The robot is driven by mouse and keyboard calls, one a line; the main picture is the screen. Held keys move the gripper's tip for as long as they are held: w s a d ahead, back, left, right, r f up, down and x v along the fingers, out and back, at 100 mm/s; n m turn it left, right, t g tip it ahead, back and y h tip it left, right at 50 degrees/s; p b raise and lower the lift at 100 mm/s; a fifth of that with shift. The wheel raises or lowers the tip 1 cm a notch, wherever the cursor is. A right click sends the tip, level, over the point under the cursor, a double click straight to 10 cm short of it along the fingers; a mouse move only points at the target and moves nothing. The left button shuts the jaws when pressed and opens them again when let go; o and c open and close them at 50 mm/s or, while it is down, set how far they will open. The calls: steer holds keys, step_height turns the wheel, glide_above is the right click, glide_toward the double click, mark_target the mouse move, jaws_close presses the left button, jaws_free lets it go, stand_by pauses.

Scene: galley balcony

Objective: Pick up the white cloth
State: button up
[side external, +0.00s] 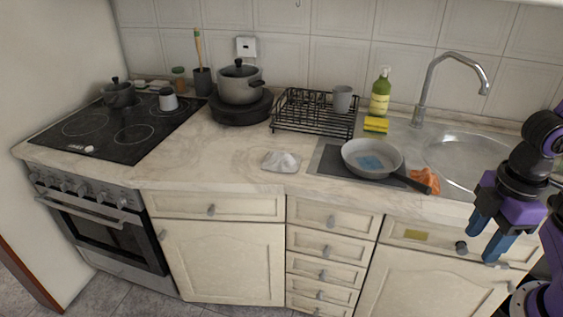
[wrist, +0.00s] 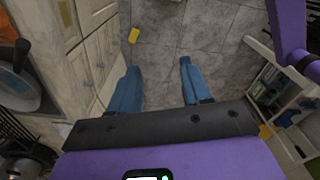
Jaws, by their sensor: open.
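The white cloth (side external: 281,161) lies crumpled on the countertop, near its front edge and left of the frying pan, in the side external view. It seems to rest on a flat greyish piece, too small to make out. My gripper (side external: 484,238) is far to the right of it, in front of the sink cabinet and below counter height. Its blue fingers are apart with nothing between them. In the wrist view my gripper (wrist: 158,68) is open over the floor. The cloth is not seen in that view.
A frying pan (side external: 360,153) with a blue item in it sits on a dark mat, its handle toward an orange cloth (side external: 425,180). A dish rack (side external: 295,119), a pot (side external: 238,87) and a faucet (side external: 429,88) stand behind. The counter left of the white cloth is clear.

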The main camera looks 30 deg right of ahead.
steer(key=o, duration=1)
